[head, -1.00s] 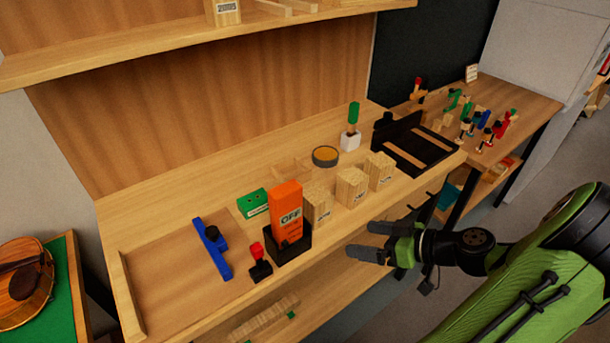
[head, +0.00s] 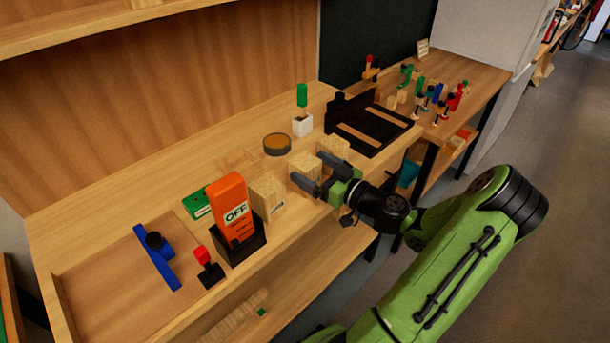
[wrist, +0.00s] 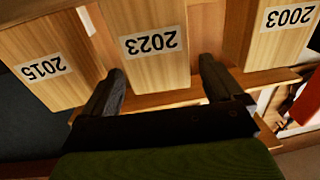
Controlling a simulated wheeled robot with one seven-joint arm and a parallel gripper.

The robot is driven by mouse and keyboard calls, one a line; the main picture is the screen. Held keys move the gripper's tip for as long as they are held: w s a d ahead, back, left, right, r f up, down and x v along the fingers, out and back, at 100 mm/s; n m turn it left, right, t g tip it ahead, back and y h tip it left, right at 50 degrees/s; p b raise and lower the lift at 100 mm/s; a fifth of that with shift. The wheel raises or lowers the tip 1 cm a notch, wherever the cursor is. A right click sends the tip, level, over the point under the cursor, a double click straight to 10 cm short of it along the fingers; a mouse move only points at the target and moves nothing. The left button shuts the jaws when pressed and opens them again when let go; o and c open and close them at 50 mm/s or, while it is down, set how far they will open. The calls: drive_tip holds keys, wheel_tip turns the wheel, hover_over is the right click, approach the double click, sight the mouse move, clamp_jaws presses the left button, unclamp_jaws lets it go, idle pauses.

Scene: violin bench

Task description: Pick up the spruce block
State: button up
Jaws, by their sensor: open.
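Three pale wooden blocks stand in a row along the bench's front part, and the wrist view shows them labelled 2003 (wrist: 278,35), 2023 (wrist: 148,40) and 2015 (wrist: 45,60). In the head view they are the left block (head: 268,197), the middle block (head: 304,168) and the right block (head: 334,145). The pictures do not name which is spruce. My gripper (head: 308,171) is open at the middle block, 2023, with one finger toward each side of its front end. It also shows in the wrist view (wrist: 158,80). Contact cannot be told.
Left of the blocks stand an orange OFF piece (head: 230,208) in a black holder and a red-topped black piece (head: 207,268). Behind are a round dish (head: 277,144) and a green-handled tool (head: 302,97). A black tray (head: 385,128) lies to the right.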

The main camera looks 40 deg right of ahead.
sight(305, 164)
drive_tip(key=w, duration=0.3)
drive_tip(key=shift+a, duration=0.2)
drive_tip(key=shift+c, duration=0.4)
drive_tip(key=c, duration=1)
drive_tip(key=shift+r, duration=0.1)
drive_tip(key=shift+c, duration=0.2)
wheel_tip(305, 164, up, 10)
drive_tip(key=p, duration=0.3)
